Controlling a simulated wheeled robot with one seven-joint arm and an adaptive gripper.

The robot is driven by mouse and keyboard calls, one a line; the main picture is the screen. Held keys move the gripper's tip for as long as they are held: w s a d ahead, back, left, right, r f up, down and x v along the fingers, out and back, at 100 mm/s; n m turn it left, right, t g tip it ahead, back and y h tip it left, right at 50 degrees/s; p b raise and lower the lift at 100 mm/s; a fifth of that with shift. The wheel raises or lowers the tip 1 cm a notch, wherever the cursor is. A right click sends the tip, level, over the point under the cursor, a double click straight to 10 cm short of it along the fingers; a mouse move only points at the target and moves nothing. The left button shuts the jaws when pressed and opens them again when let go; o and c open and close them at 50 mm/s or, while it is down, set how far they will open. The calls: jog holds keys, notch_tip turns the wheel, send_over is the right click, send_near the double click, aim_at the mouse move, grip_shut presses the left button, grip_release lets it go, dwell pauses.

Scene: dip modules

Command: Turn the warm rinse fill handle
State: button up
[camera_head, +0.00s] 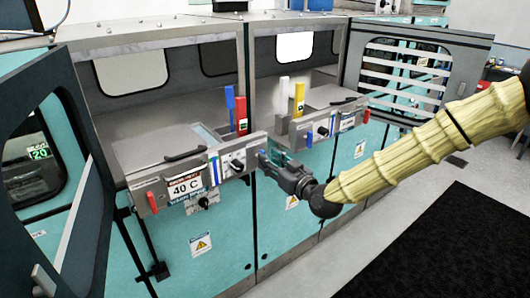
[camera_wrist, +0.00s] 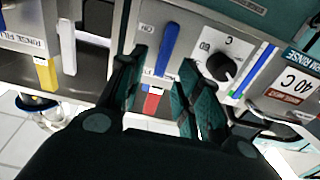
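The warm rinse module carries a "40 C" sign (camera_head: 185,187) on its front panel. In the wrist view, the blue fill handle (camera_wrist: 168,45) is on this panel beside a black knob (camera_wrist: 219,66), near an "ON" mark. Its label is only partly readable. My gripper (camera_head: 271,157) is at the panel's right end, and its teal fingers (camera_wrist: 163,62) are open, one on each side of the blue handle. I cannot tell if they touch it. In the head view my gripper mostly hides the handle.
A tall blue bar (camera_head: 230,106) and red bar (camera_head: 241,114) stand behind the panel. The neighbouring module to the right has a white bar (camera_head: 283,96) and yellow bar (camera_head: 299,98). An open door (camera_head: 50,190) stands at left. Clear floor and a black mat (camera_head: 440,250) lie at right.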

jog(key=shift+p+x, duration=0.45)
jog(key=shift+x, duration=1.25)
grip_shut()
